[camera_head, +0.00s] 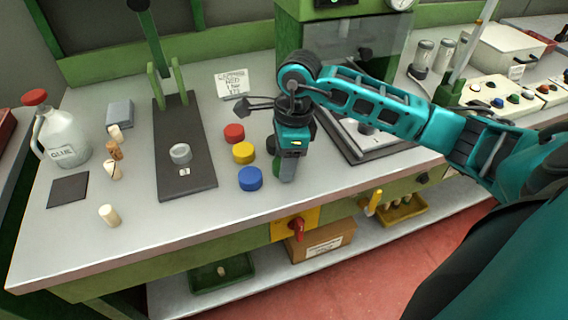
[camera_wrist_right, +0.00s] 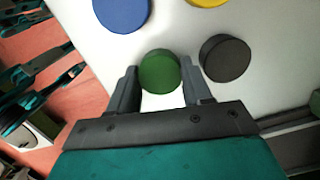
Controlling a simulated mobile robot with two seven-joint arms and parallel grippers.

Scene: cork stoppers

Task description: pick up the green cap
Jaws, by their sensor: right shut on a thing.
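The green cap (camera_wrist_right: 159,72) is a round disc between the two fingers of my right gripper (camera_wrist_right: 160,88) in the right wrist view. The gripper is shut on it, one finger at each side. In the head view my right gripper (camera_head: 284,176) points down at the worktop, right of the blue cap (camera_head: 250,178), and hides most or all of the green cap. I cannot tell whether the cap touches the worktop. My left gripper is not in view.
The yellow cap (camera_head: 243,152) and red cap (camera_head: 233,133) stand left of the gripper. A black cap (camera_wrist_right: 225,58) is close beside the green one. A dark press base (camera_head: 186,130), corks and a glue jug (camera_head: 62,140) stand further left.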

